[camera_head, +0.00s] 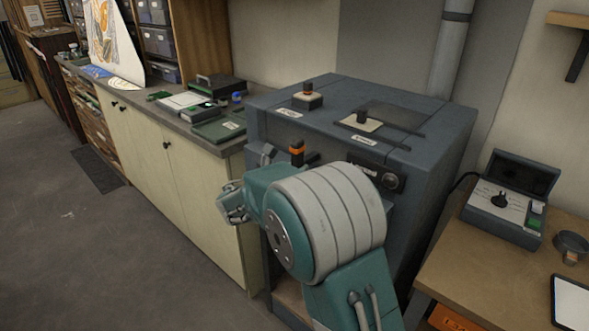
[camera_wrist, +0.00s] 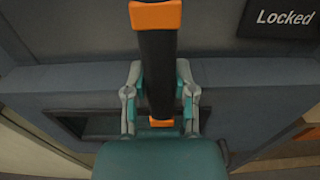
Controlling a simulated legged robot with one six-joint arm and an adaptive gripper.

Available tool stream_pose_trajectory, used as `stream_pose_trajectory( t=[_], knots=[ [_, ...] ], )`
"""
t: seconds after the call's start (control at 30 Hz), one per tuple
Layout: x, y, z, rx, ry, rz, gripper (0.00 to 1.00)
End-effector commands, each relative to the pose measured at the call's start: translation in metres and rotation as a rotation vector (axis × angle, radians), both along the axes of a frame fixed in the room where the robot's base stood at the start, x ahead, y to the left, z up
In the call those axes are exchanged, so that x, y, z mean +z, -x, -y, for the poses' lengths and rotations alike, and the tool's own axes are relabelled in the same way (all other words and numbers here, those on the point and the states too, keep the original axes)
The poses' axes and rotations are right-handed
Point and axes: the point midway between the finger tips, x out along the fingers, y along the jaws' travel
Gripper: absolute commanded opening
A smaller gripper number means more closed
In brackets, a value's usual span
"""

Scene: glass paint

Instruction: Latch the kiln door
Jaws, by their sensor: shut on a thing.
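The kiln (camera_head: 400,121) is a dark blue-grey box, and my arm covers much of its front in the head view. The latch handle (camera_wrist: 158,62) is a black bar with orange ends, upright in the wrist view. Its orange-banded end (camera_head: 297,147) shows above my arm in the head view. My gripper (camera_wrist: 160,78) is shut on the handle, with a teal and grey finger on each side of it. A dark sign reading "Locked" (camera_wrist: 285,18) is to the upper right of the handle. I cannot tell whether the latch is engaged.
A control box (camera_head: 505,200) with a black knob stands on the wooden table (camera_head: 480,275) at right. A cream cabinet (camera_head: 190,185) with trays on its counter stands left of the kiln. The floor (camera_head: 100,240) in front of it is open.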

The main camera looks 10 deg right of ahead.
Motion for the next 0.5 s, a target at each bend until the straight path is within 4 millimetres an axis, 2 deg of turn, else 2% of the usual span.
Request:
stream_pose_trajectory(
  t=[0.3,0.33,0.4,0.5],
  knots=[
    [0.0041,-0.0015,-0.0004,0.002,0.005,0.007,0.0],
    [0.0042,-0.0016,-0.0005,0.002,0.005,0.007,0.43],
    [0.0039,-0.0015,-0.0009,0.002,0.005,0.006,0.69],
    [0.003,-0.001,-0.0019,0.002,0.005,0.005,0.69]
  ],
)
